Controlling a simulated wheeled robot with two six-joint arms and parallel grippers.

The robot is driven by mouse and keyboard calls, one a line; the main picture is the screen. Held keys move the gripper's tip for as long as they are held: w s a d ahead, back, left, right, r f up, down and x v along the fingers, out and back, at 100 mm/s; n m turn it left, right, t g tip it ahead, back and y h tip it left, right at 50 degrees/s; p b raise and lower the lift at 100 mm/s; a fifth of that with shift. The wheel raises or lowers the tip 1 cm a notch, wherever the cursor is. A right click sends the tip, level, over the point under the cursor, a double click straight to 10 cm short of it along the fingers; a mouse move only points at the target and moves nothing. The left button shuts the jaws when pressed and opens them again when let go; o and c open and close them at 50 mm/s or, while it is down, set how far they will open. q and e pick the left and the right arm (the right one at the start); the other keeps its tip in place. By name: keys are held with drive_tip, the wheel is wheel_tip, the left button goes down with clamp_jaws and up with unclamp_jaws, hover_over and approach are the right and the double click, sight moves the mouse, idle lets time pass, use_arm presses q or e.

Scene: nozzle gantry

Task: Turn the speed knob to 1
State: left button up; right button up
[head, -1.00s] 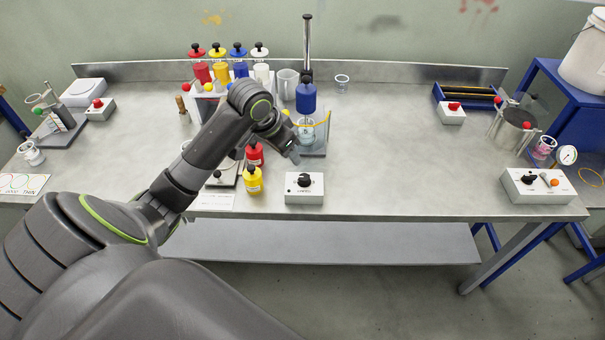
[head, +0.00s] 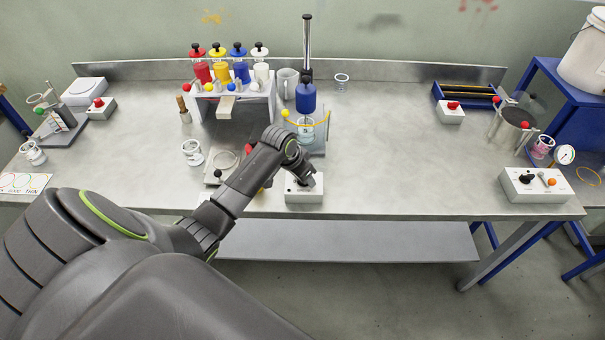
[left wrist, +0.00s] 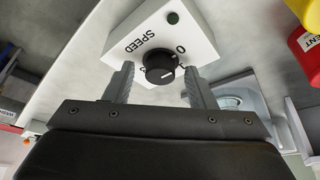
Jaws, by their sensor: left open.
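The white speed box (head: 303,196) sits at the front edge of the bench, partly covered by my left arm. In the left wrist view the box (left wrist: 150,38) carries the word SPEED, a 0 mark and a dark green button. In the head view the left gripper (head: 309,180) is over the box. My right gripper is not in view.
A white rack (head: 265,105) is at the back.

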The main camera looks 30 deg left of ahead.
use_arm(q)
drive_tip(key=shift+c, duration=0.2)
drive_tip(key=c, duration=0.9)
drive_tip(key=shift+m+h+p, duration=0.3)
drive_tip(key=shift+m, duration=0.5)
drive_tip(key=shift+w+a+m+h, duration=0.15)
drive_tip(key=shift+m+h, duration=0.15)
drive_tip(key=shift+m, duration=0.5)
drive_tip(key=m+g+h+b, duration=0.1)
drive_tip(key=m, duration=0.2)
drive_tip(key=shift+f+m, duration=0.1)
drive_tip(key=shift+m, duration=0.2)
drive_tip(key=m+g+b, duration=0.1)
drive_tip(key=m, duration=0.1)
drive_tip(key=m+h+b, duration=0.1)
drive_tip(key=m, duration=0.1)
drive_tip(key=shift+w+m+g, duration=0.15)
drive_tip(key=shift+m+g, duration=0.25)
drive_tip(key=shift+a, duration=0.1)
